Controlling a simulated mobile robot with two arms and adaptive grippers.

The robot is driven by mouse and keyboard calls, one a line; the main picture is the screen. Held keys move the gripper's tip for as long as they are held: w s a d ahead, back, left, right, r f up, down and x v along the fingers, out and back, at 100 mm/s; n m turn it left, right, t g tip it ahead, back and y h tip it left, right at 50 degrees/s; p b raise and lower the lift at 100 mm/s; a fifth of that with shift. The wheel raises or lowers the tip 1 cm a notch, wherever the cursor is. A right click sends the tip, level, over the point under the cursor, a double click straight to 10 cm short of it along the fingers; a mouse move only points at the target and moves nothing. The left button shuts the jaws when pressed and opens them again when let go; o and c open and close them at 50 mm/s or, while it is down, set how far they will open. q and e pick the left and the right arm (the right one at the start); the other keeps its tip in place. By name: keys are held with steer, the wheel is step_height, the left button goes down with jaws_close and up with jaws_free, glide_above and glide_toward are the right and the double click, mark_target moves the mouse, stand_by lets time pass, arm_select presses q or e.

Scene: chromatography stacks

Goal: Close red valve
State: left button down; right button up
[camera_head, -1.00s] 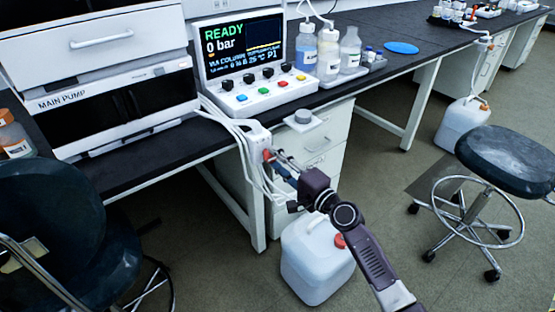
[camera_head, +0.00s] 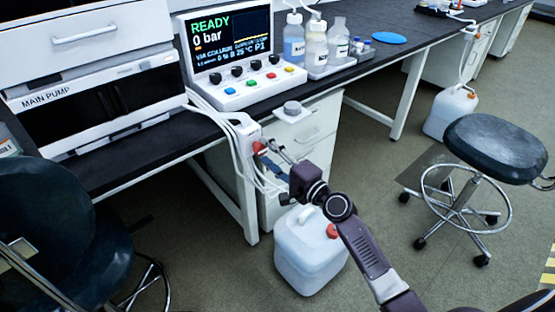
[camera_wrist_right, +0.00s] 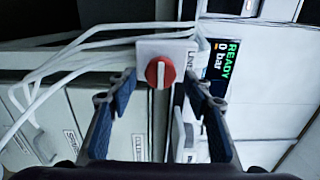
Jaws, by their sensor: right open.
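The red valve (camera_head: 259,147) is a round red knob on a white block at the table's front edge. In the right wrist view the red valve (camera_wrist_right: 152,73) faces me, with a pale bar standing upright across it. My right gripper (camera_head: 274,152) is open just in front of the valve. In the wrist view the tips of my right gripper (camera_wrist_right: 160,80) show to the left and right of the knob. I see no clear contact, and the remaining depth is hard to judge. My left gripper is not in view.
White tubes (camera_head: 222,115) run to the valve block from the left. A control panel (camera_head: 240,85) reads READY, 0 bar. A white jug (camera_head: 308,262) with a red cap stands on the floor below my right arm. Stools stand at left and right. Bottles (camera_head: 316,45) stand behind on the table.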

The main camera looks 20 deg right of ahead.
steer(key=v, duration=1.1)
steer(key=shift+s, duration=0.35)
steer(key=shift+d, duration=0.1)
